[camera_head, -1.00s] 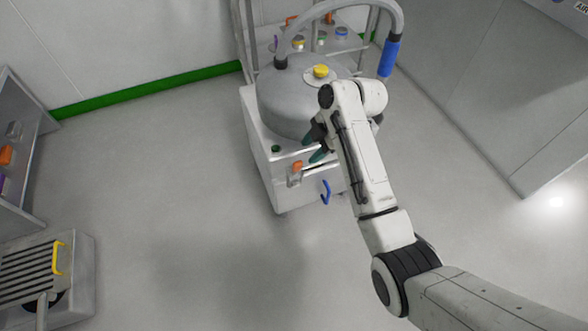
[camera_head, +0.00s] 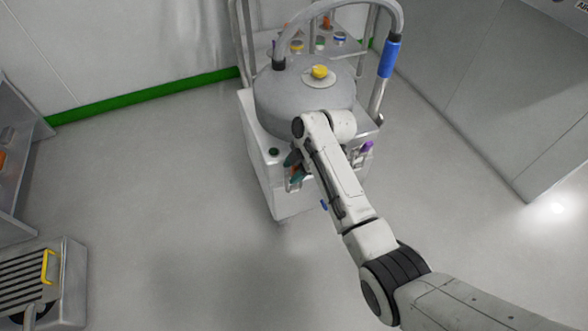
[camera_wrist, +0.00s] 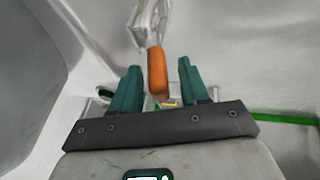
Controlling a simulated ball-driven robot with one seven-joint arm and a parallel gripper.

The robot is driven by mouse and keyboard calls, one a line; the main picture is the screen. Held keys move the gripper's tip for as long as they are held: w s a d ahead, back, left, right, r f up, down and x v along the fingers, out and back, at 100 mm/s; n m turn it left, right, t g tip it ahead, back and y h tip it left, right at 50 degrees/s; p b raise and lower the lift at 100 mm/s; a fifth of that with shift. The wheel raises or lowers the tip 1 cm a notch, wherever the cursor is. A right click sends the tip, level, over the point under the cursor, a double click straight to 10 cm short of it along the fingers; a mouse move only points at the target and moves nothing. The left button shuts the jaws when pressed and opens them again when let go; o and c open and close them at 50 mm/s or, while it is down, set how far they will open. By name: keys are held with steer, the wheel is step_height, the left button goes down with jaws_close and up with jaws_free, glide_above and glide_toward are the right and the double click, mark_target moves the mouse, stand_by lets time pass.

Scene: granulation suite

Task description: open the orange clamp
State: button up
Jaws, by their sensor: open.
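The orange clamp (camera_wrist: 157,72) shows in the wrist view as an orange handle on a metal bracket, standing between the two green fingers of my gripper (camera_wrist: 156,88). A gap shows on each side of the handle, wider on the right, so the fingers look apart from it. In the head view my gripper (camera_head: 292,166) is at the front of the white machine, over the clamp. My own wrist and fingers hide most of the clamp there.
The white machine (camera_head: 292,205) carries a grey dome (camera_head: 285,98) with a yellow knob (camera_head: 320,72). A purple handle (camera_head: 366,147) is at its right, and a blue handle (camera_head: 324,204) is partly behind my arm. A grey unit with a yellow handle (camera_head: 48,267) stands lower left. Floor between is clear.

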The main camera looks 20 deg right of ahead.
jaws_close()
stand_by(0.3)
steer(key=shift+s, duration=0.1)
